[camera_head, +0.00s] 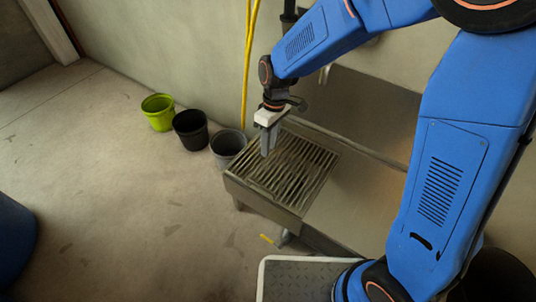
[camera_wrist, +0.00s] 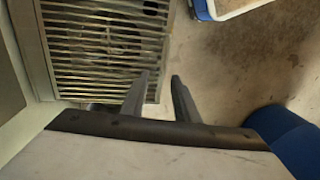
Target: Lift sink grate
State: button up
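The sink grate (camera_head: 290,168) is a metal grate of parallel bars lying flat in the top of the sink unit (camera_head: 262,200). In the wrist view the grate (camera_wrist: 105,45) fills the upper left. My gripper (camera_head: 268,150) points down over the grate's far left part in the head view. In the wrist view my gripper (camera_wrist: 163,85) shows two grey fingers with a gap between them and nothing in the gap. One finger overlaps the grate's edge bars and the other is over the floor beyond the edge. I cannot tell whether a finger touches the grate.
Green (camera_head: 158,111), black (camera_head: 191,129) and grey (camera_head: 228,146) buckets stand on the floor left of the sink. A yellow hose (camera_head: 247,70) hangs on the wall behind. A steel counter (camera_head: 350,205) adjoins the grate's right side. The floor at left is mostly clear.

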jog(key=shift+s+a+f, duration=0.1)
jog(key=shift+s+f, duration=0.1)
jog(key=shift+f, duration=1)
jog(key=shift+s+a+f, duration=0.1)
jog(key=shift+s+f, duration=0.05)
jog(key=shift+f, duration=1)
grip_shut()
jog(key=c, duration=0.7)
grip_release()
jog(key=o, duration=0.7)
notch_tip(320, 180, up, 17)
jog(key=w+d, duration=0.1)
jog(key=w, duration=0.1)
jog(key=shift+w+d, duration=0.2)
jog(key=shift+d, duration=0.05)
